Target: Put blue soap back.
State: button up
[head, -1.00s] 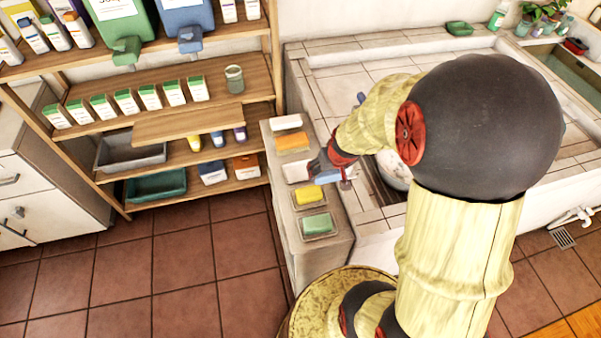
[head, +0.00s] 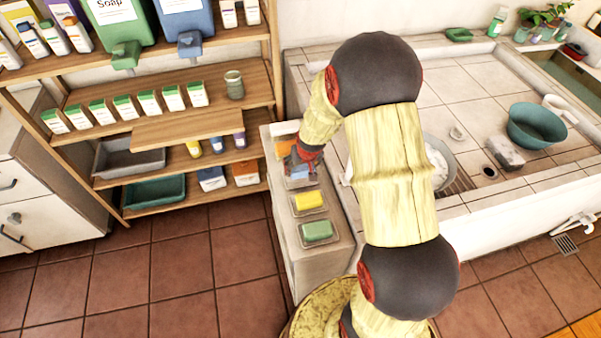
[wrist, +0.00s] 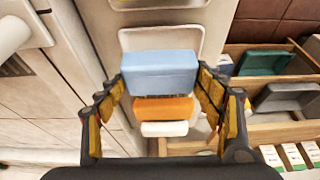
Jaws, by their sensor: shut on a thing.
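The blue soap (wrist: 160,66) is a pale blue block held between the fingers of my gripper (wrist: 160,78). In the head view the blue soap (head: 298,173) shows just below my gripper (head: 302,162), between the orange soap (head: 285,147) and the yellow soap (head: 309,200). An empty white dish (wrist: 182,39) shows under and beyond the blue soap in the wrist view. The soap appears to be over this dish; I cannot tell whether it touches it. My fingers are shut on its two short ends.
The orange soap (wrist: 163,106) and a white soap (wrist: 163,128) lie close behind the blue one. The green soap (head: 317,231) sits in a dish at the ledge's near end. A wooden shelf (head: 190,128) stands left. A teal basin (head: 537,128) is right.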

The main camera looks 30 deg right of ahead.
aim_at(300, 171)
jog(key=shift+w+f, duration=0.3)
jog(key=shift+w+f+b, duration=0.15)
jog(key=shift+f+b, duration=0.45)
jog(key=shift+f, duration=1.1)
jog(key=shift+f, duration=0.2)
jog(key=o, duration=1.3)
jog(key=shift+r, duration=0.1)
